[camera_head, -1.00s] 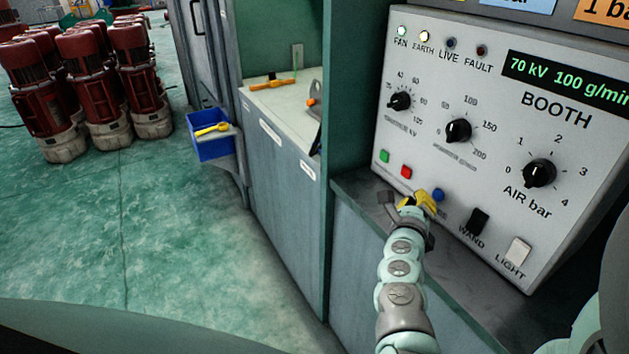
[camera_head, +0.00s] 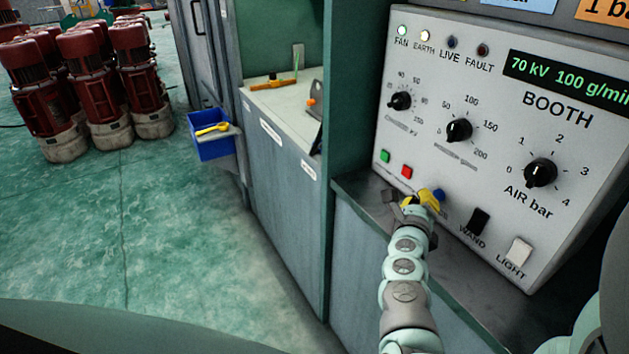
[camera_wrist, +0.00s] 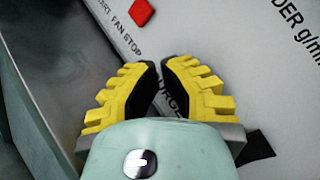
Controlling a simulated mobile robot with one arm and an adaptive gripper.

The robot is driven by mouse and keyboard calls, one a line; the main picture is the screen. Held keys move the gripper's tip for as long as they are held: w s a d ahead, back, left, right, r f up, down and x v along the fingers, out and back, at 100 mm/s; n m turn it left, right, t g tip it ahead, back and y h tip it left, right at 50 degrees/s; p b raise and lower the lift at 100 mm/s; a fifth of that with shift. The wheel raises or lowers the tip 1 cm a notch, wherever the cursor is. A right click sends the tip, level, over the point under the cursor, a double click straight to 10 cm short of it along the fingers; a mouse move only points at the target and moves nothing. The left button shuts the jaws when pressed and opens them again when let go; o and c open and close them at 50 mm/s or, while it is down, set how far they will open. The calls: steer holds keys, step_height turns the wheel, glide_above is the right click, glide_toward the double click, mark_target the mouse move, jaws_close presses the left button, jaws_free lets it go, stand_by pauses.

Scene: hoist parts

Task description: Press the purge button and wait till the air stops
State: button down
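The blue button (camera_head: 438,193) is low on the grey booth control panel (camera_head: 515,120). The yellow fingertips of my gripper (camera_head: 430,199) are right at it and cover part of it; I cannot tell whether they touch or press it. In the wrist view my gripper (camera_wrist: 160,66) has its two yellow fingers drawn together at the tips, with nothing seen between them. Part of a printed label, "URGE", shows beside the fingers there. The button itself is hidden in that view.
A green button (camera_head: 385,156) and a red button (camera_head: 407,172) lie left of the blue one. A black switch (camera_head: 474,221) and a white switch (camera_head: 518,251) lie right. The FAN lamp (camera_head: 402,31) and EARTH lamp (camera_head: 425,36) are lit; LIVE and FAULT look dark.

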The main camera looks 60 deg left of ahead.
stand_by(0.7)
steer(key=shift+w, duration=0.45)
steer(key=shift+w+d+b, duration=0.1)
steer(key=shift+w+b, duration=0.3)
stand_by(0.5)
steer(key=shift+s, duration=0.9)
steer(key=shift+s+a+b, duration=0.2)
steer(key=shift+s+b, duration=0.15)
steer(key=shift+s, duration=0.95)
steer(key=shift+s+a+b, duration=0.15)
steer(key=shift+s+b, duration=0.2)
steer(key=shift+s, duration=0.9)
steer(key=shift+r, duration=0.1)
